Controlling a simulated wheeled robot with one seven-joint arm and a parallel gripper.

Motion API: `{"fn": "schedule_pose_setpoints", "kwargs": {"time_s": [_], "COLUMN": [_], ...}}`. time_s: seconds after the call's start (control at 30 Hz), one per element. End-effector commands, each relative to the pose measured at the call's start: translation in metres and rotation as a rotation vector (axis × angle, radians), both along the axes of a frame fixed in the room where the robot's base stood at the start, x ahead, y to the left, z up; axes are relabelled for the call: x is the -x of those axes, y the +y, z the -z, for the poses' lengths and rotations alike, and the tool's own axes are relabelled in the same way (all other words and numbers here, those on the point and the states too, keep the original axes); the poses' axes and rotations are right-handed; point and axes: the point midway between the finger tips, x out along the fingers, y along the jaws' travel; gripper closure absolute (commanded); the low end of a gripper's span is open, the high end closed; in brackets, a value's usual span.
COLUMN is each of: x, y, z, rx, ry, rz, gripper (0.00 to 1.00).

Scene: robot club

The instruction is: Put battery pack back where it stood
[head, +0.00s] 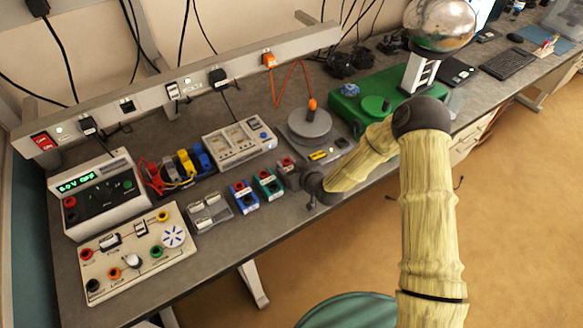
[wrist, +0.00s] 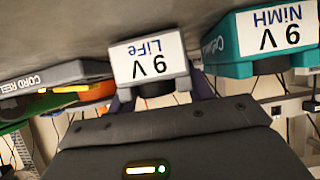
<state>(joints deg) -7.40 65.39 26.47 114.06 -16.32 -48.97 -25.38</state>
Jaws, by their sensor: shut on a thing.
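My gripper (head: 299,175) is shut on a grey battery pack (head: 286,164) with a white "9 V LiFe" label. In the wrist view this pack (wrist: 151,62) appears upside down between the dark fingers (wrist: 160,92). It is at or just above the bench top; I cannot tell whether it touches. A teal "9 V NiMH" pack (wrist: 262,40) is beside it; in the head view it stands to the left (head: 268,184). A blue pack (head: 244,196) stands farther left. My gripper partly hides the held pack in the head view.
A grey holder (head: 209,212) lies left of the blue pack. The cord reel (head: 310,126) and a small tray with a yellow item (head: 318,155) are behind my gripper. A meter box (head: 239,145) stands behind the packs. The bench's front edge is close to my gripper.

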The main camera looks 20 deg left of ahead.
Motion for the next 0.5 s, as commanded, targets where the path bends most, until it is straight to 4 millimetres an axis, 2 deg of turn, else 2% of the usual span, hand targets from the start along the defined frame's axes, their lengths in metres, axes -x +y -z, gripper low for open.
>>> {"fn": "schedule_pose_setpoints", "kwargs": {"time_s": [0.17, 0.2, 0.3, 0.5], "x": [-0.0002, 0.0002, 0.0002, 0.0002], "y": [0.0002, -0.0002, -0.0002, -0.0002], "z": [0.0029, 0.0029, 0.0024, 0.0024], "rx": [-0.001, 0.000, 0.000, 0.000], "ry": [-0.001, 0.001, 0.001, 0.001], "rz": [0.000, 0.000, 0.000, 0.000], "gripper": [0.86, 0.45, 0.27, 0.27]}}
